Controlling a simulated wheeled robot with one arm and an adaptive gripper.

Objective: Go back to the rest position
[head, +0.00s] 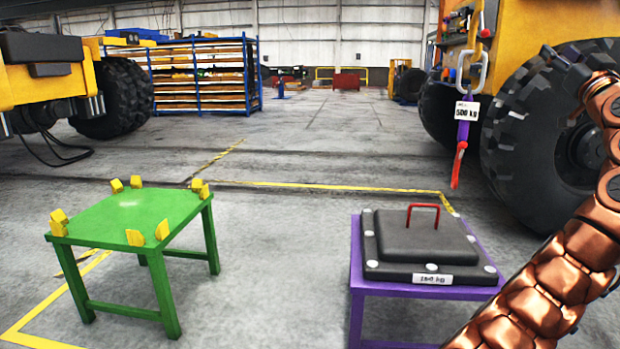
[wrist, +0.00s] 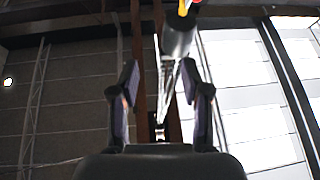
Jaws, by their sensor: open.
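My gripper (wrist: 159,80) shows in the wrist view with its two fingers apart and nothing held between them. It points up toward the wall and roof of the hall. My copper-coloured arm rises along the right side of the head view, and the gripper itself is out of that view. A dark grey casting (head: 425,237) with a red handle and a weight label sits flat on a purple table (head: 362,305). No part of my arm touches the casting. A green table (head: 130,219) with yellow corner blocks stands at the left, its top bare.
Large wheeled machines stand at both sides, one tyre (head: 540,140) close behind my arm. A blue rack (head: 200,75) stands farther back. Floor between the tables is clear.

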